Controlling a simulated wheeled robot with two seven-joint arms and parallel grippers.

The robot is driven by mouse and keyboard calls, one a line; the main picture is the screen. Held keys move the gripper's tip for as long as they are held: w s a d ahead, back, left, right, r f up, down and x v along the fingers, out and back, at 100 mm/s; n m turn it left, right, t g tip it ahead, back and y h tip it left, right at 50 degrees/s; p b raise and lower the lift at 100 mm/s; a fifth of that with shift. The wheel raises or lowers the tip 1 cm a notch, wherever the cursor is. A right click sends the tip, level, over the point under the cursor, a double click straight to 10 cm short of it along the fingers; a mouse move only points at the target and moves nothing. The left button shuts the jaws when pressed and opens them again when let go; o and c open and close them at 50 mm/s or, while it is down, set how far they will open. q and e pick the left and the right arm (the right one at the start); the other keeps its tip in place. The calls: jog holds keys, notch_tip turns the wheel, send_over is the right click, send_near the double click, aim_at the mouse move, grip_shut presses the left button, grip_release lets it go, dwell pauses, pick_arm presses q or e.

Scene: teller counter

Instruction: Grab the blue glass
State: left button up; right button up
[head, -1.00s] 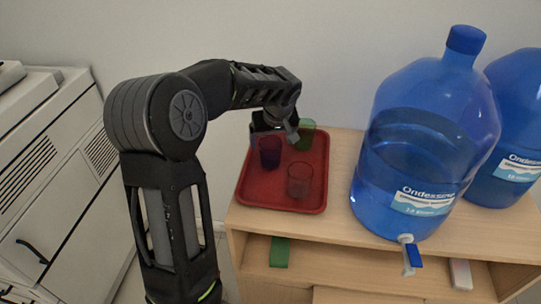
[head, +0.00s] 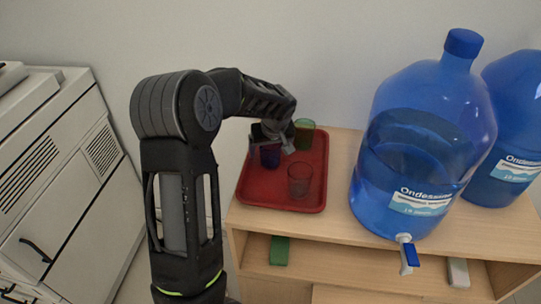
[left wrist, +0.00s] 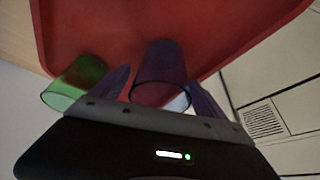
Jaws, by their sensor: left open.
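The blue glass (head: 270,157) stands on the red tray (head: 268,197), its upper part partly hidden by my left gripper (head: 271,141). In the left wrist view the blue glass (left wrist: 162,73) is between the two fingers of my open left gripper (left wrist: 160,92), with a finger on each side. I cannot tell whether either finger touches it. A green glass (head: 304,134) stands behind on the tray and shows just outside one finger in the left wrist view (left wrist: 76,84). A clear glass (head: 300,179) stands at the tray's front right. My right gripper is not in view.
The tray is on a wooden shelf unit (head: 340,240). A large blue water bottle (head: 420,150) with a tap stands right of the tray, another (head: 515,125) behind it. A white printer-like machine (head: 60,190) is at left. A wall is behind.

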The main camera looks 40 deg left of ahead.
pick_arm(q)
jog(key=c, duration=1.6)
jog(key=shift+o, duration=0.2)
jog(key=shift+r, duration=0.15)
notch_tip(320, 180, up, 10)
jog(key=b, duration=0.1)
